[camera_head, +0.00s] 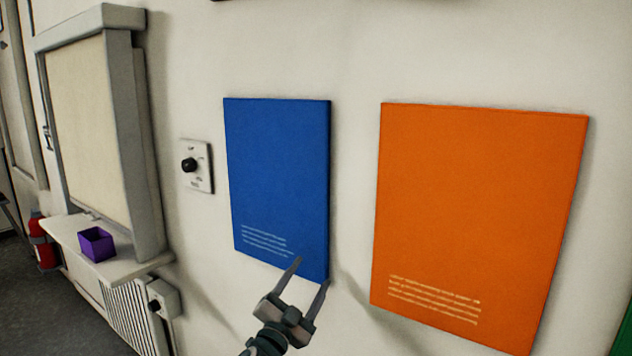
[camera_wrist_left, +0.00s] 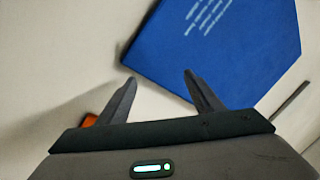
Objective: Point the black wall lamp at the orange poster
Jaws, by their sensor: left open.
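The orange poster (camera_head: 478,200) is on the wall at the right, with pale lines of text near its bottom. A small orange patch (camera_wrist_left: 90,120) shows at the lower left of the left wrist view. I cannot make out the black wall lamp in either view. My left gripper (camera_head: 312,272) is open and empty, by the lower right corner of the blue poster (camera_head: 278,180) and left of the orange poster. In the left wrist view its fingers (camera_wrist_left: 160,77) are spread, with the blue poster (camera_wrist_left: 225,45) beyond them. My right gripper is not in view.
A wall dial (camera_head: 195,165) is left of the blue poster. A framed window with a blind (camera_head: 90,125) has a sill holding a purple box (camera_head: 96,245). A radiator (camera_head: 132,312) and red extinguisher (camera_head: 43,245) are below. A dark edge (camera_head: 245,1) is cut off at the top.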

